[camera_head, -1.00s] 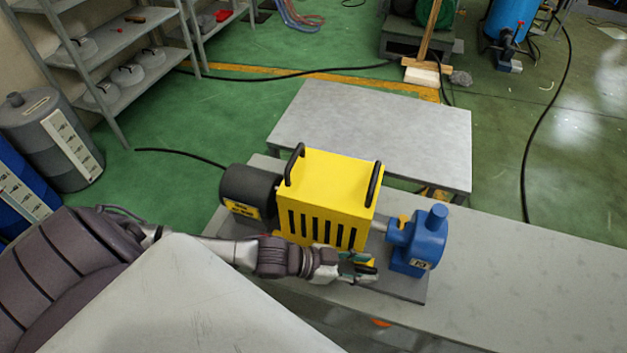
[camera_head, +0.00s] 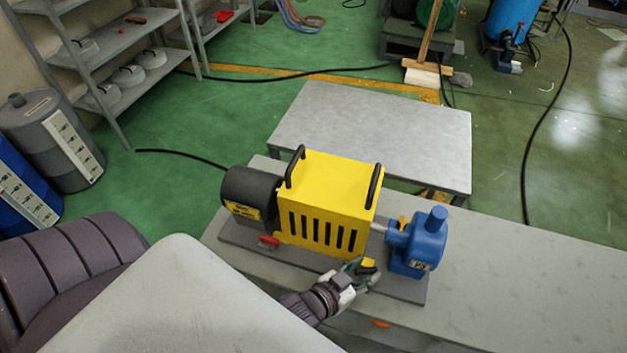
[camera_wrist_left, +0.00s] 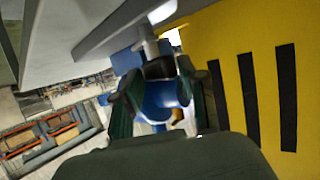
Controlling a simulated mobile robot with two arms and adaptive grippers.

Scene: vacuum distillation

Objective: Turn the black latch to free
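The yellow slotted guard (camera_head: 328,195) stands on the dark baseplate between a black motor and a blue pump. My left gripper (camera_head: 362,270) is low in front of the guard's right end, beside a small yellow piece (camera_head: 369,263). In the left wrist view my gripper's fingers (camera_wrist_left: 158,100) are apart, with a gap showing between them. A small black part (camera_wrist_left: 160,68), which looks like the black latch, lies between or just beyond the fingertips. I cannot tell if they touch it. The guard's slotted side (camera_wrist_left: 262,80) fills the right of that view. My right gripper is not in view.
A red handle (camera_head: 268,242) sits at the guard's lower left. The blue pump (camera_head: 420,245) stands close right of my left gripper. The black motor (camera_head: 248,190) is at the left. The bench top (camera_head: 530,270) is clear at right; an empty grey table (camera_head: 380,125) stands behind.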

